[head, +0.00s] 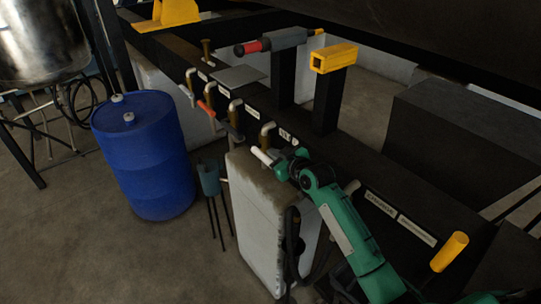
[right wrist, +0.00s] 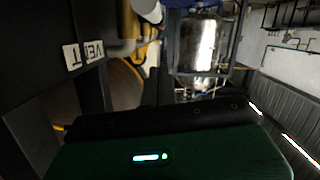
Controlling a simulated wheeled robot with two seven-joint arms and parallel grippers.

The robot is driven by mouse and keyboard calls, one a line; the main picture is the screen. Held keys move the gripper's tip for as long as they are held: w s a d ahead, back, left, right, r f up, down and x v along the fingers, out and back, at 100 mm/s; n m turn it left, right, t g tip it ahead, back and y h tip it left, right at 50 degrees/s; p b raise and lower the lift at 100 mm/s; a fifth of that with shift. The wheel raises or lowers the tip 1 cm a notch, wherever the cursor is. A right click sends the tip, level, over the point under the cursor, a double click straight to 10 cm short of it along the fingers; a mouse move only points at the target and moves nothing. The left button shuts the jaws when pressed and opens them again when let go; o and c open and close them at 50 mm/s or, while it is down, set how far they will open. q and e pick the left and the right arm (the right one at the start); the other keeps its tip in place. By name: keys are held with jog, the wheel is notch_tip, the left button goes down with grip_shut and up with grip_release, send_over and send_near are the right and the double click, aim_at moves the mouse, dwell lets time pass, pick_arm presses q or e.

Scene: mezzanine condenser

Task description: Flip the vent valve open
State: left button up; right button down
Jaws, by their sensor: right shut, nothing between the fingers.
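The vent valve (head: 267,131) is a bent pipe fitting on the dark beam, with a white lever (head: 261,156) at its lower end. A small label (head: 285,136) sits beside it. In the right wrist view, the rotated "VENT" label (right wrist: 94,51) is at the left, and a pale lever end (right wrist: 150,10) shows at the top edge. My right gripper (head: 284,169) is shut and empty, close to the lever's right end. I cannot tell whether they touch. My left gripper is not in view.
Similar valves with a red handle (head: 206,108) and other handles line the beam to the left. A white tank (head: 262,205) stands below my gripper. A blue drum (head: 146,155) stands at the left. A yellow handle (head: 450,251) is at the lower right.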

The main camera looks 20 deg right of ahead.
aim_at(266, 157)
jog(key=w+f, duration=0.1)
jog(key=w+f+p, duration=0.2)
jog(key=shift+w+a+f, duration=0.15)
jog(key=shift+w+a, duration=0.05)
jog(key=shift+a, duration=0.05)
jog(key=shift+d+f+p, duration=0.15)
jog(key=shift+f+p, duration=0.2)
jog(key=shift+f, duration=0.35)
